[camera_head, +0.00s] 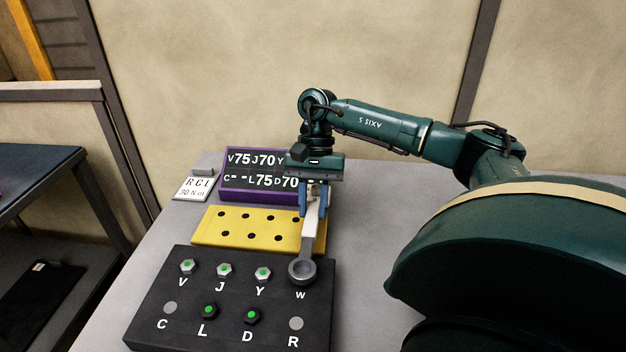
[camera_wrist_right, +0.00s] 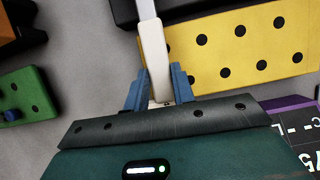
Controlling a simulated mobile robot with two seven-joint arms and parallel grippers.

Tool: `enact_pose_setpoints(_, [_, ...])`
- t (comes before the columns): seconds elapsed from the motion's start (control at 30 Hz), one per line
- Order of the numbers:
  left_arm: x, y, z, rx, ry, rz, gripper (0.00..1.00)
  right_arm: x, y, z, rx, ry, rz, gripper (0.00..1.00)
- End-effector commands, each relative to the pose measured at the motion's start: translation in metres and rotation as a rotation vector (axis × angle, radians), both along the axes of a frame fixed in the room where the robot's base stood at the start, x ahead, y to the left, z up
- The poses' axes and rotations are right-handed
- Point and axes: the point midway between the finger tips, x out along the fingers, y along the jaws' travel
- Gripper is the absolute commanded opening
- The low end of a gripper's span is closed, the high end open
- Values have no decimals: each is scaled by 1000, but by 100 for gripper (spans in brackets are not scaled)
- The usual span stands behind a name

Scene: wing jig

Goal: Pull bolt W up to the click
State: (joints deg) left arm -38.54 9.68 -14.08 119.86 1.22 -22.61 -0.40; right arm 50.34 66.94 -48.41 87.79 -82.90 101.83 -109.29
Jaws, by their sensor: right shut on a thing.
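My right gripper (camera_head: 314,193) is shut on the light handle of a wrench (camera_head: 310,225), which also shows in the right wrist view (camera_wrist_right: 154,55) between the blue fingers. The wrench's grey ring head (camera_head: 302,271) is over the W place on the black block (camera_head: 274,301), just above the letter W. Bolt W itself is hidden by the ring, and I cannot tell how far the ring is seated. Bolts V (camera_head: 188,267), J (camera_head: 224,270) and Y (camera_head: 263,273) show green dots. My left gripper is not in view.
A yellow plate with holes (camera_head: 264,228) lies behind the block. A purple-framed display (camera_head: 262,192) reads V75, J70, L75, D70, with dashes at C; my arm covers its right end. A card (camera_head: 194,187) reads RCL 30 N m. A green block (camera_wrist_right: 32,88) shows in the wrist view.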

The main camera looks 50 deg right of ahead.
Motion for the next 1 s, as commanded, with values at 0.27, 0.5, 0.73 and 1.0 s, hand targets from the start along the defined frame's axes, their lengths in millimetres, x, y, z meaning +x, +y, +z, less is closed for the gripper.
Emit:
enact_pose_setpoints(0.27, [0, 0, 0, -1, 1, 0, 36, 0, 0, 3, 0, -2, -1, 0])
enact_pose_setpoints(0.5, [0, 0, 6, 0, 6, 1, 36, 0, 0, 21, 1, -2, 0, 0])
enact_pose_setpoints(0.73, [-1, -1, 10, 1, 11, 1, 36, 0, 0, 36, 2, -2, -1, 0])
enact_pose_setpoints(1.0, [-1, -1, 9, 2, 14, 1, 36, 0, 0, 36, 1, -1, -1, 0])
